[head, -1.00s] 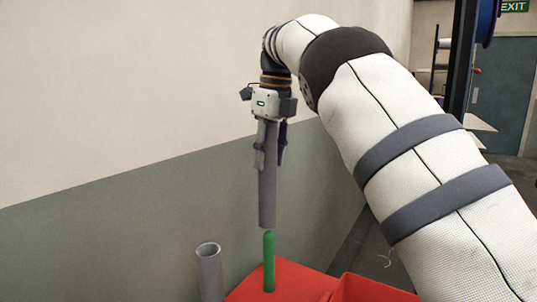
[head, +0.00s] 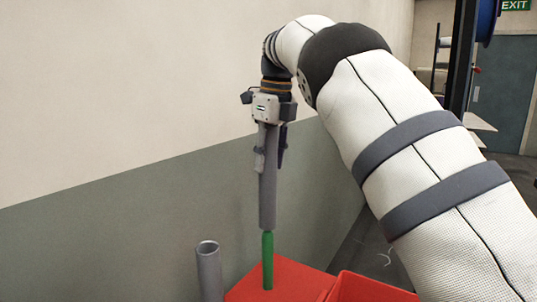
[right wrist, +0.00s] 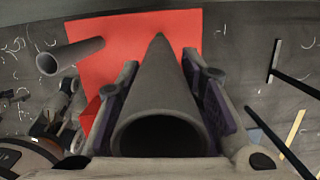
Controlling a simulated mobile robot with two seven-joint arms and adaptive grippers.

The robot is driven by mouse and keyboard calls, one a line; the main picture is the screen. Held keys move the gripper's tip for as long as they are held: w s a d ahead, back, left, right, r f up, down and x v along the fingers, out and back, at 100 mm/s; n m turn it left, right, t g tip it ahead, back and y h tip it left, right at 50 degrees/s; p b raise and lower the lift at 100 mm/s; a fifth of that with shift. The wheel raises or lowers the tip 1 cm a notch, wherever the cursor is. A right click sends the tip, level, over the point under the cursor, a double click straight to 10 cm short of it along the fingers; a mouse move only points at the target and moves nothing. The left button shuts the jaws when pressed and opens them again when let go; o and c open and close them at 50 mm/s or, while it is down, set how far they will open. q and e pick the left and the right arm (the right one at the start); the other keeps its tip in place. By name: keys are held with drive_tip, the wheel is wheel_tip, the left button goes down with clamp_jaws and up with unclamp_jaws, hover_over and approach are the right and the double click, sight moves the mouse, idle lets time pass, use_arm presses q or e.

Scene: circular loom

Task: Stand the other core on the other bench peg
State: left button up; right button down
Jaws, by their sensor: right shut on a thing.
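My right gripper (head: 270,162) points down and is shut on a grey tubular core (head: 268,200), which hangs upright from its fingers. In the right wrist view the held core (right wrist: 160,90) runs away between the two fingers (right wrist: 162,110), open end toward the camera. A green peg (head: 267,262) stands upright on the red bench top (head: 300,280). The core's lower end is right at the peg's tip, in line with it; I cannot tell whether it is around the tip. A second grey core (head: 209,272) stands upright to the left. My left gripper is out of view.
A red bin-like edge (head: 370,288) is at the right of the bench top. A wall (head: 130,225) rises close behind. In the right wrist view the second core (right wrist: 70,55) is at upper left, clear of the fingers.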

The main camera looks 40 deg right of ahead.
sight(268, 205)
drive_tip(key=shift+f, duration=0.7)
drive_tip(key=shift+f, duration=2.6)
drive_tip(key=shift+f, duration=2.4)
